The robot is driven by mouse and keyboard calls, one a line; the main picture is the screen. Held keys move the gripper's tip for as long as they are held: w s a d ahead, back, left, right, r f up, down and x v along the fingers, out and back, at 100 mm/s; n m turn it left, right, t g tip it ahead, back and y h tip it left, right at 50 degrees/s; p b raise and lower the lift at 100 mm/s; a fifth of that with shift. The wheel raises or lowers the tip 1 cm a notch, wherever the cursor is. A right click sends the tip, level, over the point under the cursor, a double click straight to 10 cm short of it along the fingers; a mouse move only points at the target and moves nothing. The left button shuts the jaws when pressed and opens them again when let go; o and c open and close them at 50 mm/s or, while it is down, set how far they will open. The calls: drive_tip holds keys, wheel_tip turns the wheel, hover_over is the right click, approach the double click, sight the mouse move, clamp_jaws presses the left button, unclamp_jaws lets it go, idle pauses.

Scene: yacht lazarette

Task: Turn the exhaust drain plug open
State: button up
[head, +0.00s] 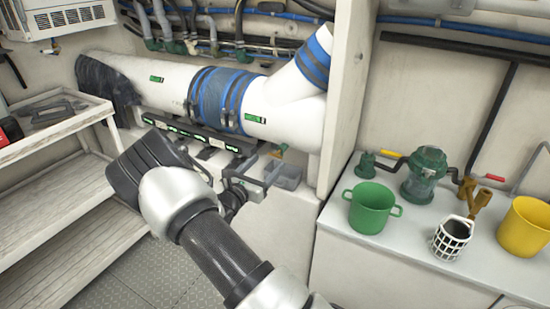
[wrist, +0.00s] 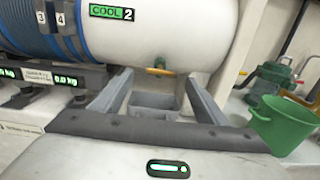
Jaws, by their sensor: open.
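The exhaust drain plug is a small brass fitting with a green part (wrist: 159,67) under the white exhaust pipe (wrist: 180,32), right of the COOL 2 label. In the head view the plug (head: 280,151) is small, near the pipe's lower right. My gripper (wrist: 155,80) is open and empty, its two grey fingers reaching forward on either side of and below the plug, apart from it. In the head view my gripper (head: 265,164) is below the pipe, with its far parts partly hidden by the arm.
A grey tray (wrist: 152,101) sits below the plug, between the fingers in the wrist view. A white partition (head: 343,100) stands right of the pipe. Beyond it, a counter (head: 338,250) holds a green bucket (head: 370,208), a green strainer (head: 424,175) and a yellow bucket (head: 525,227).

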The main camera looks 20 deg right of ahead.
sight(274, 156)
drive_tip(key=x, duration=0.6)
drive_tip(key=shift+w+d+b, duration=0.2)
drive_tip(key=shift+d+b, duration=0.05)
drive_tip(key=shift+b, duration=0.1)
drive_tip(key=c, duration=1)
